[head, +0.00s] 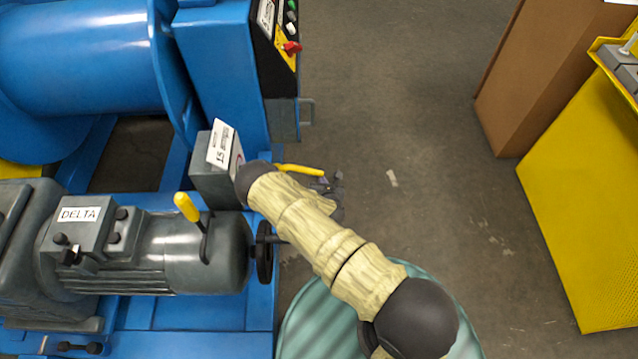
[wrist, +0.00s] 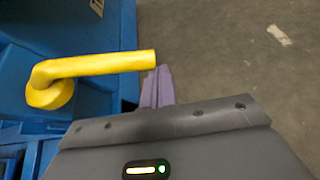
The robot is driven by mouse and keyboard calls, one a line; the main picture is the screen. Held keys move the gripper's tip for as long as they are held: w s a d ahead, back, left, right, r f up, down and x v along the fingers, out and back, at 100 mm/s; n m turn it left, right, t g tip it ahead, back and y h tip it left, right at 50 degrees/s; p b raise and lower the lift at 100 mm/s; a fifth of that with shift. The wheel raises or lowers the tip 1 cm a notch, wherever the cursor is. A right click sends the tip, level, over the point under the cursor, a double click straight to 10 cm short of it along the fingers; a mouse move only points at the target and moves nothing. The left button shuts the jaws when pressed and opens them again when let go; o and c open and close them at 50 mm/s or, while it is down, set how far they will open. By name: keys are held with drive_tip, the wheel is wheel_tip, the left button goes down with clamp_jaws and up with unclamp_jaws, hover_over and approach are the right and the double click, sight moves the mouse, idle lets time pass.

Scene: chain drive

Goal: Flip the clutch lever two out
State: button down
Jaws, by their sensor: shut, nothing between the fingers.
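A yellow lever (head: 300,168) sticks out to the right from beside the grey box on the blue machine. In the wrist view the yellow lever (wrist: 105,64) is a bent bar with a round hub at its left end, and its free end points right. My gripper (head: 330,182) is at the free end of this lever. In the wrist view my gripper (wrist: 158,76) has its purple fingers together and empty, right by the lever's tip. I cannot tell whether they touch it. No number for the lever can be read.
Another yellow-handled lever (head: 188,207) stands on the grey motor (head: 190,255) labelled DELTA. A black handwheel (head: 264,252) is close to my arm. A control panel with a red switch (head: 291,48) is above. A brown box (head: 535,75) and yellow cabinet (head: 590,200) stand right; floor between is clear.

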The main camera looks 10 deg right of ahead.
drive_tip(key=shift+d+r+n+h, duration=0.1)
drive_tip(key=shift+r+n+h, duration=0.25)
drive_tip(key=shift+r, duration=0.4)
drive_tip(key=shift+w+r, duration=0.1)
drive_tip(key=shift+p, duration=0.3)
